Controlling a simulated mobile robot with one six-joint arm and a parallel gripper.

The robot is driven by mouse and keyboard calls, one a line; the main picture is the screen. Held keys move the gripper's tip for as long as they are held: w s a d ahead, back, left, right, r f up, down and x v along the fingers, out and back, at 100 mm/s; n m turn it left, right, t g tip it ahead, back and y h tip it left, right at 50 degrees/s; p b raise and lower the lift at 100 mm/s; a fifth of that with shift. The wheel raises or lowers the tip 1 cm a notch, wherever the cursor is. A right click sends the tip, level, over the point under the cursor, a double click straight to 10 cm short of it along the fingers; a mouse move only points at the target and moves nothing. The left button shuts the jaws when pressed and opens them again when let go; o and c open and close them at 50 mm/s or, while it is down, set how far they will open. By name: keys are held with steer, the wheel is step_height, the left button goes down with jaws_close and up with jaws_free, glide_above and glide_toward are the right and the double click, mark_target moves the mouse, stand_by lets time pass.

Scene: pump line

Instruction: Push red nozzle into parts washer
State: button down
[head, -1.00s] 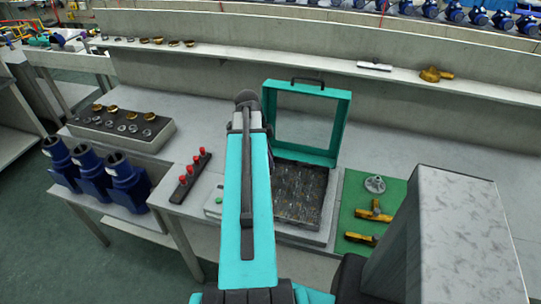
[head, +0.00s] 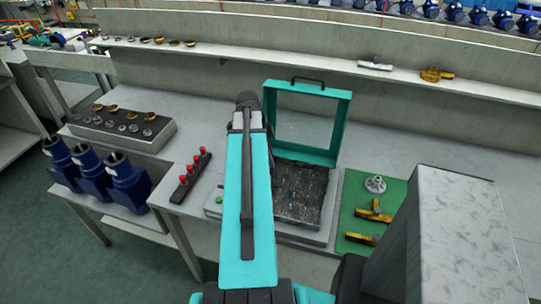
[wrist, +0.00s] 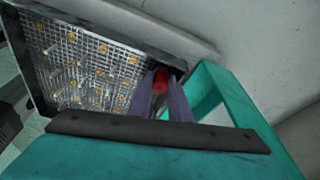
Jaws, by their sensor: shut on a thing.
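The parts washer (head: 300,238) has a raised teal lid frame (head: 344,125) and a dark, patterned interior (head: 303,190) in the head view. My arm covers its left part and hides my gripper there. In the wrist view my gripper (wrist: 161,90) has its two grey fingers shut on a small red nozzle (wrist: 160,80). The nozzle is mostly hidden between the fingers. They are at the corner of the washer's mesh-like interior (wrist: 85,65), close to a teal edge (wrist: 215,90). I cannot tell whether the nozzle touches the washer.
A dark rack (head: 184,188) with several red-topped pieces stands left of the washer. A green mat (head: 352,207) with a metal flange (head: 375,184) and brass fittings (head: 376,211) lies to the right. Blue pump bodies (head: 128,184) stand at far left.

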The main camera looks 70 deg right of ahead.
steer(key=shift+f, duration=0.3)
steer(key=c, duration=1.6)
jaws_free()
steer(key=shift+o, duration=0.2)
steer(key=shift+w+d+r+p, duration=0.2)
steer(key=shift+r+p, duration=0.1)
steer(key=shift+r, duration=0.35)
steer(key=shift+p+v, duration=1.4)
steer(key=shift+v, duration=1)
steer(key=shift+a+r, duration=0.1)
steer(key=shift+a, duration=0.1)
steer(key=b+v, duration=0.3)
steer(key=v, duration=1)
steer(key=shift+r, duration=0.25)
steer(key=shift+w, duration=0.15)
